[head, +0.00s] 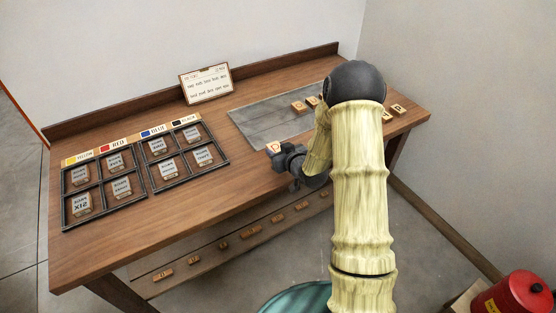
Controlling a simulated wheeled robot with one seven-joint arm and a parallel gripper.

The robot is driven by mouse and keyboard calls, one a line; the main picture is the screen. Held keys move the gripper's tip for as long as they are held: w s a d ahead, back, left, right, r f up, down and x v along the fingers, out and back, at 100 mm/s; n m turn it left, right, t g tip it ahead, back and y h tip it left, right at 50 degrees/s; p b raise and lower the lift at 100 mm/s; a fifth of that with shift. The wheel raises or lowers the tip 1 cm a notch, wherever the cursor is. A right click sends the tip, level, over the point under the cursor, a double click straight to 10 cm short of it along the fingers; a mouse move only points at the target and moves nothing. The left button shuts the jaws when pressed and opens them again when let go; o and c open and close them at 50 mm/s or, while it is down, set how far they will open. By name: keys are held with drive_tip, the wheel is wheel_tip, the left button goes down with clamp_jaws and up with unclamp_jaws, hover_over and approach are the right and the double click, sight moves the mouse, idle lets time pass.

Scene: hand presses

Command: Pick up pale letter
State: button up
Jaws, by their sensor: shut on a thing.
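My gripper (281,155) is at the front edge of the wooden table, left of my arm. It is shut on a small pale letter block (274,147) with an orange mark that looks like a D. The block is partly covered by the dark jaws, and I cannot tell whether it touches the table. My arm hides part of the plate and perhaps more blocks.
The wooden table (130,236) carries two black compartment trays (118,162) with labelled tiles at the left. A white text card (205,84) leans at the back. Several blocks lie on a lower shelf (222,244). A red can (520,293) stands at the lower right.

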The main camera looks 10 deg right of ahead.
sight(278, 150)
drive_tip(key=shift+r, duration=2)
